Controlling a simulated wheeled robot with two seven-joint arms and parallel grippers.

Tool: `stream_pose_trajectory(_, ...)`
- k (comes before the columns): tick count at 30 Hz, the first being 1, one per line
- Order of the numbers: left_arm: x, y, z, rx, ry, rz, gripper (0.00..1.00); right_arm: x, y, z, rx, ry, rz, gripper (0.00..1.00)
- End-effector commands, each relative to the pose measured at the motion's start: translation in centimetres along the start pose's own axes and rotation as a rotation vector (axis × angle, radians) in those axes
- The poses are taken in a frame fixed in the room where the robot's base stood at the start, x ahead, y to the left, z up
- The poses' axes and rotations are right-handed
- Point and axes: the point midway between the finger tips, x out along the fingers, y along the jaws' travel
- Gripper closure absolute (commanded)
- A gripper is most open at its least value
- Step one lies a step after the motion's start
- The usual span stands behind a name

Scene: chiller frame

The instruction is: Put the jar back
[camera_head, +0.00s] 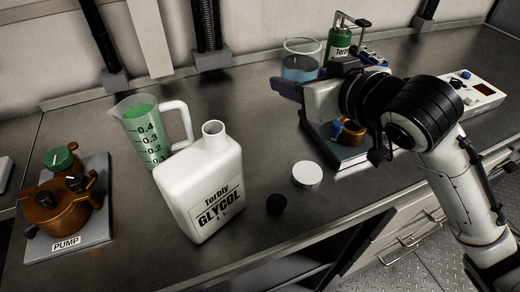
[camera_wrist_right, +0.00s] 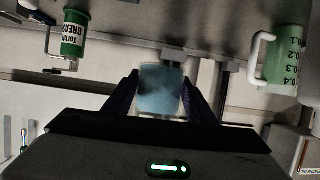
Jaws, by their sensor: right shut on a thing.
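The jar (camera_head: 302,48) is clear, with bluish contents and an open round top. It is near the back of the bench in the head view. Its lower part is hidden there by my right gripper (camera_head: 290,88), whose dark purple finger shows. In the right wrist view the jar (camera_wrist_right: 160,88) sits between the two fingers of the right gripper (camera_wrist_right: 160,100), which is shut on it. I cannot tell whether its base touches the bench. My left gripper is not in view.
A white glycol jug (camera_head: 200,182), a green-filled measuring jug (camera_head: 150,130) and a pump (camera_head: 62,205) stand on the left. A white lid (camera_head: 307,174) and black cap (camera_head: 277,204) lie in front. A green grease can (camera_head: 340,42) stands behind the right arm. The back middle is clear.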

Motion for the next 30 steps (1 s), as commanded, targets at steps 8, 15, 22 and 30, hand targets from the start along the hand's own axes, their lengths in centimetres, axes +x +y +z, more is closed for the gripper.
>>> stream_pose_trajectory(8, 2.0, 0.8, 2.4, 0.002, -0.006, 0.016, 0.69, 5.1, -5.7, 2.7, -0.06, 0.003, -0.2, 0.81)
stream_pose_trajectory(15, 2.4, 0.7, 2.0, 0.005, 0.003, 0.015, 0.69, 6.9, -6.2, 6.6, -0.061, 0.001, -0.213, 0.81)
stream_pose_trajectory(22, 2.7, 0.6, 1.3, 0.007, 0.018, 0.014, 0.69, 7.6, -6.1, 8.4, -0.062, 0.003, -0.21, 0.81)
stream_pose_trajectory(30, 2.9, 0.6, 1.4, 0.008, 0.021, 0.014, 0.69, 8.8, -6.2, 11.4, -0.062, 0.003, -0.21, 0.81)
